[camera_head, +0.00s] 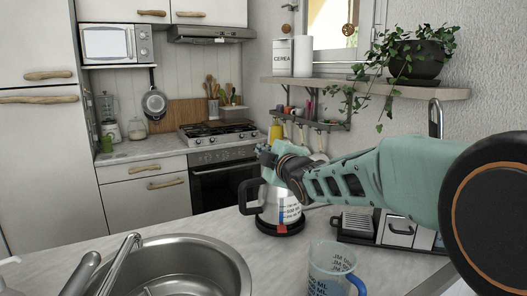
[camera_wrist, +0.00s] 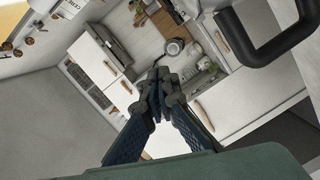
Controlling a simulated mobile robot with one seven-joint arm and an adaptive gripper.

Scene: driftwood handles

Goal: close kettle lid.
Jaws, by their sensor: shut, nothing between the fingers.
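A black handle, likely the kettle's (camera_wrist: 270,48), shows at the upper right there, apart from the fingers. The lid is not clearly visible in either view.
A steel sink (camera_head: 190,262) is at the front left. A measuring jug (camera_head: 330,266) stands on the counter (camera_head: 225,225) in front of the kettle. A shelf (camera_head: 350,86) with a plant hangs above my arm.

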